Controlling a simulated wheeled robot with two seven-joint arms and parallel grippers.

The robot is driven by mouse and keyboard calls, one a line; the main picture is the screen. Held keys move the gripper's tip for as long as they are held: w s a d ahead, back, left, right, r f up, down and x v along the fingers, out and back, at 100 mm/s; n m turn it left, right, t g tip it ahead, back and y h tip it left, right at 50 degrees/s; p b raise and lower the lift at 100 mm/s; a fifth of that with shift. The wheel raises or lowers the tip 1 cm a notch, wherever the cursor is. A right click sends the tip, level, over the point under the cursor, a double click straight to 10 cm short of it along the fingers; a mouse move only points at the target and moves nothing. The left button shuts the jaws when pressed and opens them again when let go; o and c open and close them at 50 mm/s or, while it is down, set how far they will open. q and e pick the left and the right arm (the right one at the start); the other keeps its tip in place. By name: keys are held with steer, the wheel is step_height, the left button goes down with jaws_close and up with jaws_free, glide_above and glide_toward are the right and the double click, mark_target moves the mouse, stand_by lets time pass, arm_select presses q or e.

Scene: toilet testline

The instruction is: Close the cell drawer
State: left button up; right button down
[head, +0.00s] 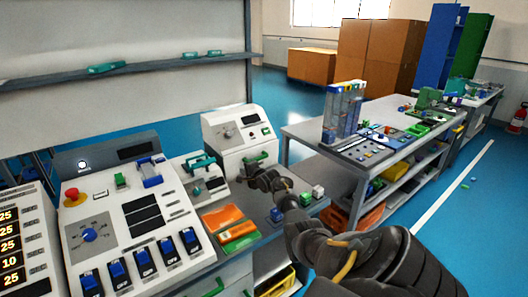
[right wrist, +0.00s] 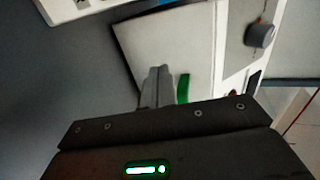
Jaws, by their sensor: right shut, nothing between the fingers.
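The white machine (head: 238,132) stands at the back of the bench, with a knob and a small display on its upper front. A green handle (head: 255,158) shows on its lower front, which looks like the cell drawer; how far it is open I cannot tell. My right gripper (head: 254,174) is close in front of this lower front, partly hidden by its own arm. In the right wrist view its grey fingers (right wrist: 156,86) are together and empty, beside the green handle (right wrist: 183,88) and in front of a white panel (right wrist: 172,45). My left gripper is not in view.
A control console (head: 125,215) with blue switches and a red button fills the left. An orange tray (head: 222,217) and small blocks (head: 318,191) lie near my right arm. A second workbench (head: 385,155) stands at the right. A shelf bar (head: 150,66) crosses above.

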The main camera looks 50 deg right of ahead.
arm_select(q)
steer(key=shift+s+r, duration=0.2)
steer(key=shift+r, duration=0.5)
arm_select(e)
steer(key=v, duration=1)
steer(key=shift+s+a+f, duration=0.1)
steer(key=shift+s+a, duration=0.05)
